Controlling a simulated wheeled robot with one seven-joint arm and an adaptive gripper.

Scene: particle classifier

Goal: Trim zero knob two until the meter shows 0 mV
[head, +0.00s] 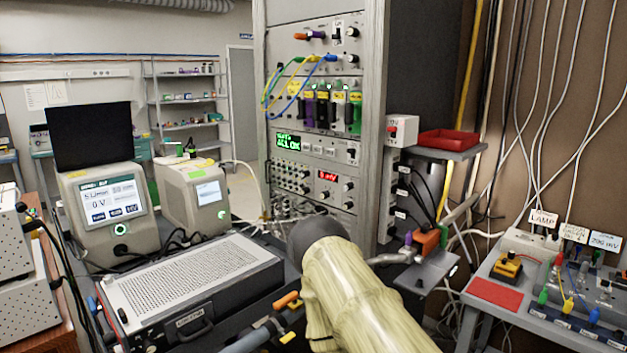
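A small red meter display (328,177) sits in the rack panel at the centre. It shows a short reading ending in mV, and its digit is too small to read surely. Dark knobs sit beside it (349,186) and below it (325,194). Another row of small knobs (290,175) is on the panel to its left. The labels are too small to tell which is zero knob two. My arm, in a pale yellow sleeve, rises from the bottom centre to a dark rounded joint in front of the rack's lower part. My gripper cannot be made out.
The tall rack (372,130) carries a green display (287,141) and looped coloured cables (300,75). Left stand a bench instrument (105,205) and a perforated panel (195,280). Right are a red tray (449,138) and a bench with a red mat (495,293).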

